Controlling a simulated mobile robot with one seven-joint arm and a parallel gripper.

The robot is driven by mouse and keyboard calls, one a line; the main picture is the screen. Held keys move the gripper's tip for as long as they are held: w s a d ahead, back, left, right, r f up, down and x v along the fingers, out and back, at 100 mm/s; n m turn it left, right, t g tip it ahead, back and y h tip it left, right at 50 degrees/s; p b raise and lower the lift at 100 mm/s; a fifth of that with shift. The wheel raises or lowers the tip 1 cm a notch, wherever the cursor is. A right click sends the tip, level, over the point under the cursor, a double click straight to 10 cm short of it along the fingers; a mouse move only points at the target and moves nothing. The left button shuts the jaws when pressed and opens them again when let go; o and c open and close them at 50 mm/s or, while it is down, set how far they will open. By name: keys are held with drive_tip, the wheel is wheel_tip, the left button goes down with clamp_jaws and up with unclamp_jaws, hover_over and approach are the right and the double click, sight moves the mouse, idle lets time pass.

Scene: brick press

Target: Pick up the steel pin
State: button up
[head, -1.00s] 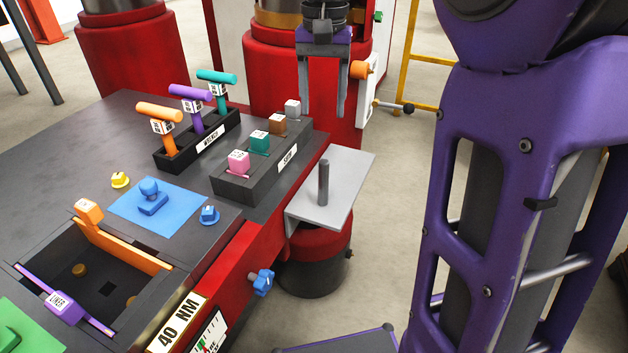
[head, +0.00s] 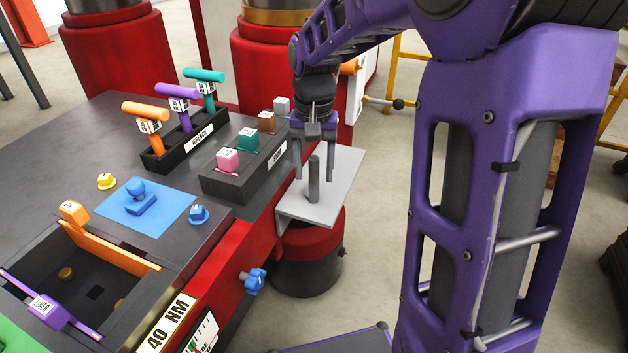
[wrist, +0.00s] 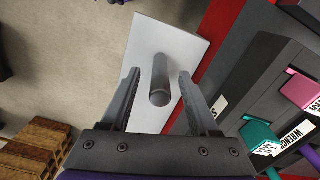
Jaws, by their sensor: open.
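The steel pin (head: 314,180) is a dark grey cylinder standing upright on a light grey shelf plate (head: 342,188) at the table's right side. My gripper (head: 315,178) is above the plate with its fingers pointing down, one on each side of the pin. It is open, and nothing is held. In the wrist view the pin (wrist: 160,80) lies between the two fingers (wrist: 156,82), with a gap visible on both sides. The plate (wrist: 150,42) shows behind it.
A dark block with pink, teal, brown and grey-topped pieces (head: 228,159) stands left of the plate. A rack of T-handled tools (head: 180,150) is behind it. A red drum (head: 308,260) is under the plate. A blue knob (head: 254,281) sticks out of the table front.

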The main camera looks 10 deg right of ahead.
drive_tip(key=shift+f, duration=0.7)
clamp_jaws()
